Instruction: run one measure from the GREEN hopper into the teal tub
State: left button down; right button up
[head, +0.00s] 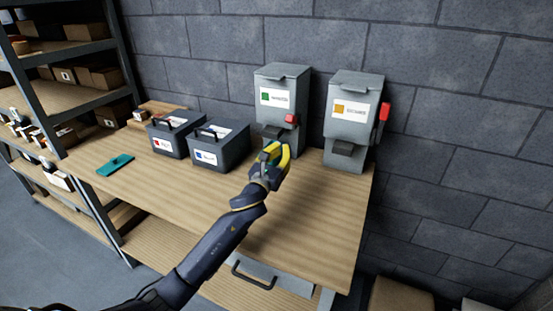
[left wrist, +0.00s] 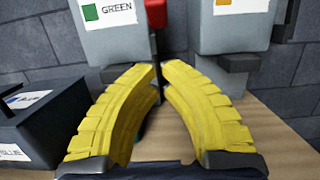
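The green hopper (head: 282,95) is a grey wall dispenser with a green-marked label, a red knob (head: 291,118) at its front right and a dark spout below. It also shows in the left wrist view (left wrist: 113,38), its red part (left wrist: 155,14) above my fingertips. My left gripper (head: 282,148) is in front of and below this hopper. Its yellow fingers (left wrist: 159,68) are drawn together, tips almost meeting, with nothing seen between the tips. A small teal patch (left wrist: 138,131) shows behind the fingers, perhaps the teal tub; the rest is hidden. My right gripper is out of view.
A second hopper (head: 352,112) with an orange-marked label and red lever stands to the right. Two dark bins (head: 176,138) (head: 221,150) with red and blue labels stand left. A flat teal tool (head: 115,164) lies farther left. The bench (head: 325,215) is clear at front right.

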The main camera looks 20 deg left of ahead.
aim_at(295, 121)
pick_arm(q)
jog(key=w+r, duration=0.4)
jog(key=w, duration=0.1)
jog(key=shift+w+d, duration=0.15)
jog(key=shift+d, duration=0.05)
dwell(0.5)
jog(key=shift+r+g, duration=0.3)
jog(key=shift+r, duration=0.05)
